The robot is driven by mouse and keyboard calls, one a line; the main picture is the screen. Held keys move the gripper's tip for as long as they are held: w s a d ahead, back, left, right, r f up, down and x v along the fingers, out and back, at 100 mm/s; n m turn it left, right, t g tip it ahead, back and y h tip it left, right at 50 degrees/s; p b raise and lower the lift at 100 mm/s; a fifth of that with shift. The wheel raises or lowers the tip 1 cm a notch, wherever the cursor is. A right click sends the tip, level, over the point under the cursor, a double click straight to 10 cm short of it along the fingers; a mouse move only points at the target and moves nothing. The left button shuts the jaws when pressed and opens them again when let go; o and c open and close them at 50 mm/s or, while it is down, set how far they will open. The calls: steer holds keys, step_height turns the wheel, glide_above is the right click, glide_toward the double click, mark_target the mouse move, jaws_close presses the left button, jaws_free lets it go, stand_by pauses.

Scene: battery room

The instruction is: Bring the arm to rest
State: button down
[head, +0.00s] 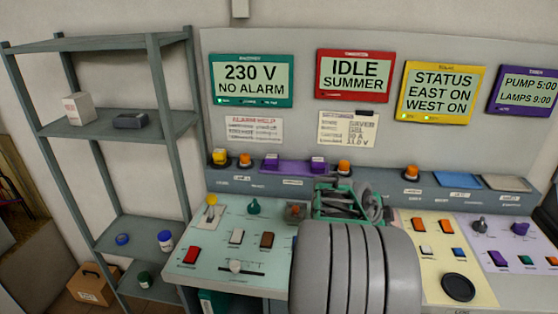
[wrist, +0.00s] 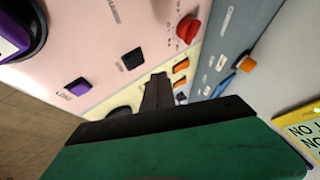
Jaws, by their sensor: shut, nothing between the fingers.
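My gripper (wrist: 158,82) points over the control desk in the wrist view, with its dark fingers together and nothing between them. Its green body fills the bottom of that view. In the head view my green gripper (head: 345,203) shows above the desk's middle, beyond my grey ribbed arm, which hides part of the desk. I cannot tell from these frames whether the fingertips touch the panel.
The pale green panel (head: 222,262) with switches and a slider lies left of my arm. The cream panel (head: 430,275) and the lilac panel (head: 500,240) lie right. Behind stand a ledge with lamps and four screens such as the red-framed one (head: 354,76). A grey shelf (head: 92,125) stands left.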

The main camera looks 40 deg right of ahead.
steer(key=w+a+n+t+y, duration=0.2)
steer(key=w+a+n, duration=0.5)
steer(key=a, duration=0.5)
steer(key=w+a+n+t+y, duration=0.3)
steer(key=w+a+n, duration=0.35)
steer(key=a, duration=0.65)
steer(key=s+a+n+y, duration=0.2)
steer(key=a+n, duration=0.5)
steer(key=a, duration=0.4)
steer(key=s+a+n+y, duration=0.1)
steer(key=s+a+n, duration=0.3)
steer(key=a+n, duration=0.3)
steer(key=a+f, duration=0.1)
steer(key=a, duration=0.2)
steer(key=shift+a+g+y, duration=0.3)
steer(key=shift+a+y, duration=0.05)
steer(key=shift+y, duration=0.05)
steer(key=shift+r, duration=0.1)
